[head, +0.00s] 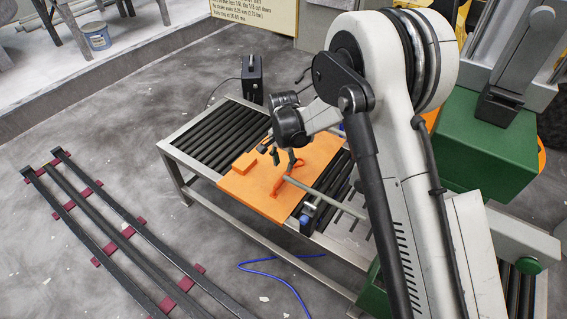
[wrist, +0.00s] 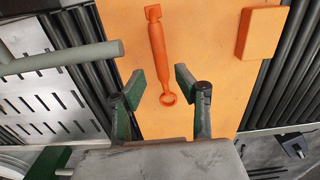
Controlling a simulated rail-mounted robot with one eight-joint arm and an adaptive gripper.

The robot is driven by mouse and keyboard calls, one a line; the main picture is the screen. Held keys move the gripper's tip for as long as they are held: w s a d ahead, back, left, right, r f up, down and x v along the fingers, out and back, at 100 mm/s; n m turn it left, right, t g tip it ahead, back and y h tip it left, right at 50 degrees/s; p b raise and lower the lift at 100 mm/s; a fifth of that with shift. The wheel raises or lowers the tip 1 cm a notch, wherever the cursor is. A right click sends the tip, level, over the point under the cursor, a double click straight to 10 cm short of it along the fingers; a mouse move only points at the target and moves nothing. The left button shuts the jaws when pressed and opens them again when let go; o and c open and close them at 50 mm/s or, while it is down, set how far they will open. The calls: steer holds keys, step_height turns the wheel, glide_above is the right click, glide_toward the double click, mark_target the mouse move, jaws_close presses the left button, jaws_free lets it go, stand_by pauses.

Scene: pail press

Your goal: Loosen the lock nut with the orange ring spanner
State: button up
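The orange ring spanner (wrist: 158,55) lies on the orange board (wrist: 205,30) in the wrist view. Its ring end (wrist: 168,98) points toward my gripper and its small square end points away. In the head view the spanner (head: 276,187) is small and partly hidden near my gripper (head: 283,160). My gripper (wrist: 160,84) is open in the wrist view, with one finger on each side of the spanner's lower part. Both fingers look apart from the spanner, and nothing is between them but the spanner below. I cannot make out the lock nut in either view.
A grey-green rod (wrist: 60,58) reaches over the board's left side, close to the spanner. An orange block (wrist: 262,32) sits on the board at right. Dark rollers (head: 220,133) flank the board. A green machine (head: 485,150) stands at right in the head view.

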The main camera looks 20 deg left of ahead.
mark_target(283, 176)
step_height(283, 176, down, 8)
steer(key=b, duration=0.2)
steer(key=shift+r+b, duration=0.2)
steer(key=shift+b, duration=0.15)
steer(key=shift+r, duration=0.1)
jaws_close()
steer(key=shift+r, duration=0.1)
steer(key=shift+r+p, duration=1.05)
steer(key=shift+r, duration=1.35)
